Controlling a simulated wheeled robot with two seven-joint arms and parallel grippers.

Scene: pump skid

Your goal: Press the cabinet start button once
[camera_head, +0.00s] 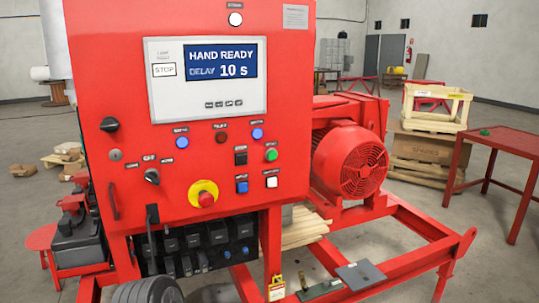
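The red control cabinet (100,60) stands close in front of me. Its screen (221,74) reads "HAND READY" and "DELAY 10 s". A green push button (271,155) is on the right of the panel; its label is too small to read. A dark square switch (241,156) sits just left of it, and a white square button (271,182) is below it. A red mushroom button on a yellow ring (205,197) sits lower in the middle. Neither of my grippers is in view, and nothing covers the panel.
A red motor (352,160) and skid frame (410,225) extend to the right. Batteries (80,240) stand at the lower left. A red table (500,140) is at the far right.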

